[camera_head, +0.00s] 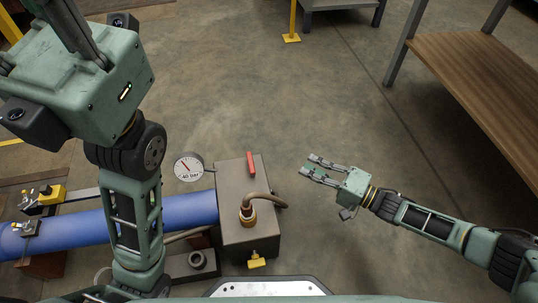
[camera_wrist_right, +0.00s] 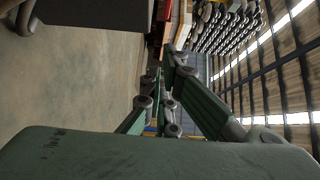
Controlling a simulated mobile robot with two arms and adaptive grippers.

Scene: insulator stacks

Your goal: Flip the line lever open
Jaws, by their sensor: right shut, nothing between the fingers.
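A red lever (camera_head: 251,163) stands on top of a grey-brown metal box (camera_head: 232,185) in the head view. I cannot tell whether this is the line lever. Yellow-handled fittings (camera_head: 48,195) sit by the blue pipe at the left, and a yellow handle (camera_head: 257,262) is at the box's front. My right gripper (camera_head: 313,168) is shut and empty, in the air right of the box, pointing left and apart from the red lever. My left gripper (camera_head: 78,25) is raised close to the camera at the upper left; its fingertips are cut off.
A gauge (camera_head: 188,167) marked "40 bar" stands left of the box. A blue pipe (camera_head: 75,228) enters the box, and a brown hose (camera_head: 266,198) curves from its top. A wooden bench (camera_head: 480,75) is at the right.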

